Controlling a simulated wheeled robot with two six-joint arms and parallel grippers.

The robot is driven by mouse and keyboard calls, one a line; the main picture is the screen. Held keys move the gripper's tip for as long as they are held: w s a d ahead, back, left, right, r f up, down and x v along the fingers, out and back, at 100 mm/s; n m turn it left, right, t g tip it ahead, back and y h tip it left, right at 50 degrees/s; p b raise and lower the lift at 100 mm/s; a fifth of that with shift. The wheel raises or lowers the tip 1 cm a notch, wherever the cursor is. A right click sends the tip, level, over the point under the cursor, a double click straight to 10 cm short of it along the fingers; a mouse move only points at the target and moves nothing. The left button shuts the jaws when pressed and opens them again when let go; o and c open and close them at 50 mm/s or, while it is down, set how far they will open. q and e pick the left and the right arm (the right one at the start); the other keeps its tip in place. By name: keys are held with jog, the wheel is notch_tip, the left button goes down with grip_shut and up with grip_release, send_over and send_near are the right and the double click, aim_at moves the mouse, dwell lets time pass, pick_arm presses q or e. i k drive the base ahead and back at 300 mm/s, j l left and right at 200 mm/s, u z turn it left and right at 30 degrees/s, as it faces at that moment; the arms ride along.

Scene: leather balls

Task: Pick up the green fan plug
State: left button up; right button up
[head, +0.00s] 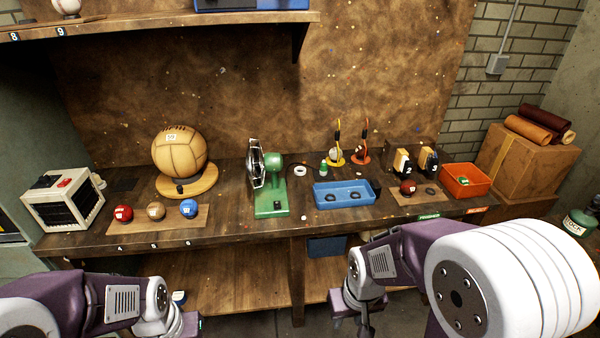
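A green desk fan (271,198) with a metal cage stands mid-bench, facing left. A dark cord seems to lie behind it to the right. I cannot make out a plug clearly. A small green item with a pale top (323,170) stands behind the blue tray; I cannot tell what it is. My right gripper (352,312) hangs low in front of the bench, below the top and well apart from the fan; its fingers are too small and dark to read. My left gripper (188,325) is at the bottom edge, mostly hidden by its arm.
A blue tray (345,202) holds dark rings. An orange bin (466,195) stands right. Red, tan and blue balls (188,208) sit on a board at left, near a large leather ball (180,152) and a white heater-like box (63,200). A shelf (160,28) overhangs the bench.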

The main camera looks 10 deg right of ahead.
aim_at(324, 170)
jog(key=i+l+u, duration=0.4)
jog(key=i+l, duration=0.8)
jog(key=i, duration=0.1)
